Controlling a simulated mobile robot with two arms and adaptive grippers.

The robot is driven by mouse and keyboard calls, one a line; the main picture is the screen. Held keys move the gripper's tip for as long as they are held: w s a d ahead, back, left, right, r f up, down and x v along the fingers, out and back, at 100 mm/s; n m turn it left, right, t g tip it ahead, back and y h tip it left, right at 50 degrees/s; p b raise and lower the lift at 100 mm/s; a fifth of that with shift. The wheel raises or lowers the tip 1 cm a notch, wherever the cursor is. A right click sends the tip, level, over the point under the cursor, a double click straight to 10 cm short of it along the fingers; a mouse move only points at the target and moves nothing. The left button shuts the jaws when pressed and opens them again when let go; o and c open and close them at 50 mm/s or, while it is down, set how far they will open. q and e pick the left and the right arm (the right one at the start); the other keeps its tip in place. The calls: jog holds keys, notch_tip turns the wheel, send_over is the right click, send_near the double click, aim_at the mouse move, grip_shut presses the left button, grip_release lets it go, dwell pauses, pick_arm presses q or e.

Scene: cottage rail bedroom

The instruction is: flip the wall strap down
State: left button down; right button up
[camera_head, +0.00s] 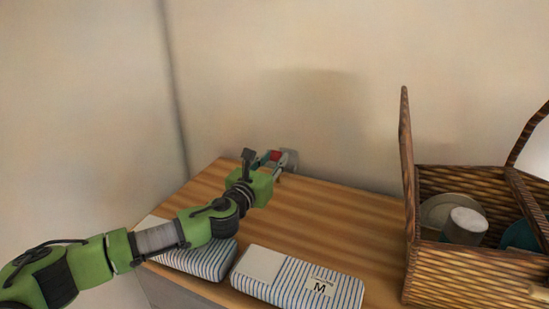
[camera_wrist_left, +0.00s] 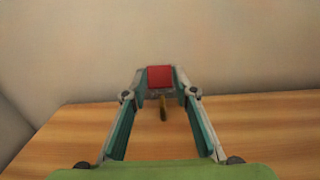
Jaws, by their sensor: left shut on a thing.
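The wall strap shows as a red piece (camera_head: 275,156) just above the back edge of the wooden top, near the wall. In the left wrist view the red piece (camera_wrist_left: 160,77) is a small square at the far end, between the fingertips. My left gripper (camera_head: 277,160) reaches to it with its fingers shut on it. In the left wrist view the left gripper (camera_wrist_left: 159,86) has a finger on each side of the red square. A thin brownish piece (camera_wrist_left: 163,108) hangs below it between the fingers. My right gripper is in neither view.
A wooden top (camera_head: 345,210) lies under my left arm. A striped packet marked M (camera_head: 295,277) and another striped packet (camera_head: 205,260) lie at its front. An open wicker basket (camera_head: 470,275) with a white cup-like item (camera_head: 465,225) stands at right.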

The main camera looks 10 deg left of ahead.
pick_arm(q)
jog(key=shift+f, duration=0.45)
jog(key=c, duration=1.8)
grip_release()
jog(key=shift+c, duration=0.2)
jog(key=shift+o, duration=0.4)
jog(key=shift+r, duration=0.1)
jog(key=shift+r, duration=0.1)
jog(key=shift+v, duration=3.75)
